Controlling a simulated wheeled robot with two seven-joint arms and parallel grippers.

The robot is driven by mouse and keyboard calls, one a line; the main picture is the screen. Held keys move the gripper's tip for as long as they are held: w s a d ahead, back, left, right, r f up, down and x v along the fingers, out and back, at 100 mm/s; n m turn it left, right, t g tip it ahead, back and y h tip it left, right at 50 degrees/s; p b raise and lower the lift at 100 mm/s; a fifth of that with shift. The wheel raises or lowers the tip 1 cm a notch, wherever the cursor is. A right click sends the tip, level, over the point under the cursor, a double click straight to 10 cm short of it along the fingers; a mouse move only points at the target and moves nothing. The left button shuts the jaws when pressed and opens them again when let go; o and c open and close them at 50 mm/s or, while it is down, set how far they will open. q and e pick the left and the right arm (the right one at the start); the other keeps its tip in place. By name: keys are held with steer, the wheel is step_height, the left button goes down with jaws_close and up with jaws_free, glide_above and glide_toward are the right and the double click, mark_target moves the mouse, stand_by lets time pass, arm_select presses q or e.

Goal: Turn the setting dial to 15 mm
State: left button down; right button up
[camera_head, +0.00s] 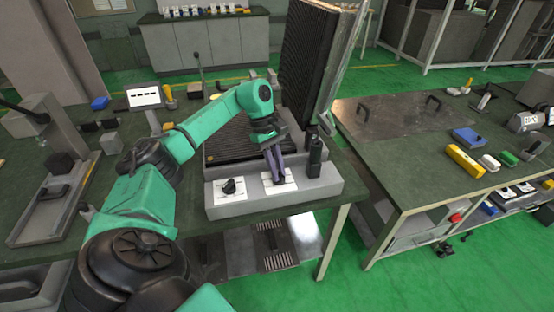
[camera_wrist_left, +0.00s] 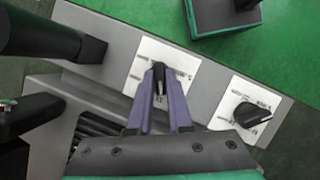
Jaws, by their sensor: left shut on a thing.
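Two dials sit on white plates on the front of the grey heating unit (camera_head: 310,192). My left gripper (camera_head: 277,180) points down at the right-hand dial plate (camera_head: 291,185). In the left wrist view the fingertips (camera_wrist_left: 159,70) are shut on this dial's dark knob, which they mostly hide. Its plate (camera_wrist_left: 178,57) has small markings that are too blurred to read for a setting. The other dial, a black knob (camera_head: 229,186), stands free to the left; it also shows in the left wrist view (camera_wrist_left: 252,114). My right gripper is not in view.
A black upright handle (camera_head: 315,155) stands just right of the gripped dial. The ribbed heating plate (camera_head: 235,145) lies behind, with its tall ribbed lid (camera_head: 308,55) raised. A second bench (camera_head: 410,135) with loose items stands to the right, across a gap.

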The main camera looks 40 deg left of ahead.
arm_select(q)
steer(key=m+g, duration=0.1)
steer(key=m, duration=0.4)
steer(key=shift+w+r+g+y, duration=0.1)
steer(key=shift+w+g+y, duration=0.05)
steer(key=shift+g+y, duration=0.25)
steer(key=shift+m, duration=0.3)
steer(key=c, duration=0.8)
jaws_free()
steer(key=shift+c, duration=0.2)
